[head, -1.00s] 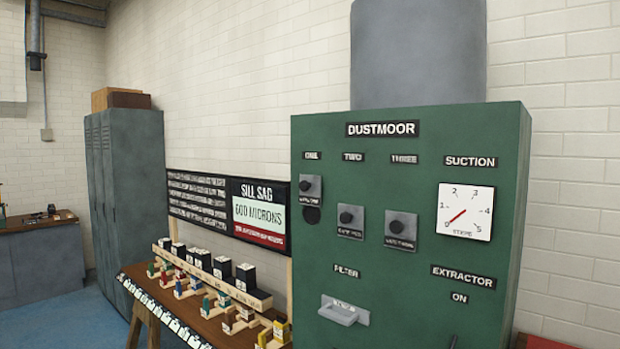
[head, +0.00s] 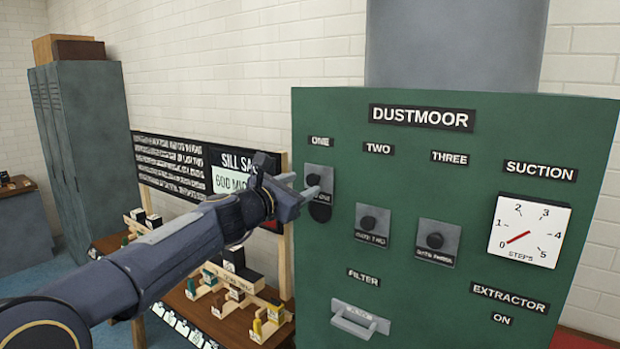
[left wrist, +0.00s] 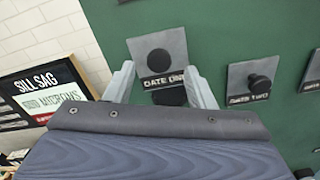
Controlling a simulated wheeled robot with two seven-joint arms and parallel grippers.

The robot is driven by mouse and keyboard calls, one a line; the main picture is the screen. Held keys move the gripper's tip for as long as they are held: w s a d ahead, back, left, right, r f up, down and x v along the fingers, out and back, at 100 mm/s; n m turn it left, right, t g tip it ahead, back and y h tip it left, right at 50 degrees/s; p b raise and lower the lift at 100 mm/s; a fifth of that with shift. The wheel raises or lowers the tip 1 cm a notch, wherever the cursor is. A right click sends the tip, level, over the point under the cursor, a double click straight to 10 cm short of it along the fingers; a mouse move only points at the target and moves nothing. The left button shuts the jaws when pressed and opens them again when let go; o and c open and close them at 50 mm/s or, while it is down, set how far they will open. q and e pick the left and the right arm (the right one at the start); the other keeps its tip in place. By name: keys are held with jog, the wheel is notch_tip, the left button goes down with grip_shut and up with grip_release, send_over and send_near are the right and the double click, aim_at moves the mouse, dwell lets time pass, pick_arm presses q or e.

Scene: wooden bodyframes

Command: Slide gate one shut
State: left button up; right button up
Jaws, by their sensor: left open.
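Gate one is a grey plate (head: 319,179) with a round black knob, under the label ONE on the green DUSTMOOR cabinet (head: 440,280). The plate sits high, with a dark round opening (head: 320,212) showing below it. In the left wrist view the plate (left wrist: 161,58) and its black knob are straight ahead. My left gripper (head: 308,191) is open at the plate, its fingertips (left wrist: 158,80) on either side of the plate's lower part. I cannot tell whether they touch it. The gripper partly hides the knob in the head view. My right gripper is not in view.
Gate two (head: 371,225) and gate three (head: 437,242) are to the right, lower on the panel. The filter handle (head: 360,317) sticks out below. The suction dial (head: 530,229) is at right. A shelf of small blocks stands left, under my left arm.

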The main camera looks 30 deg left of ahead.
aim_at(311, 181)
pick_arm(q)
jog(key=shift+w+d, duration=0.1)
jog(key=shift+w, duration=1.95)
grip_shut()
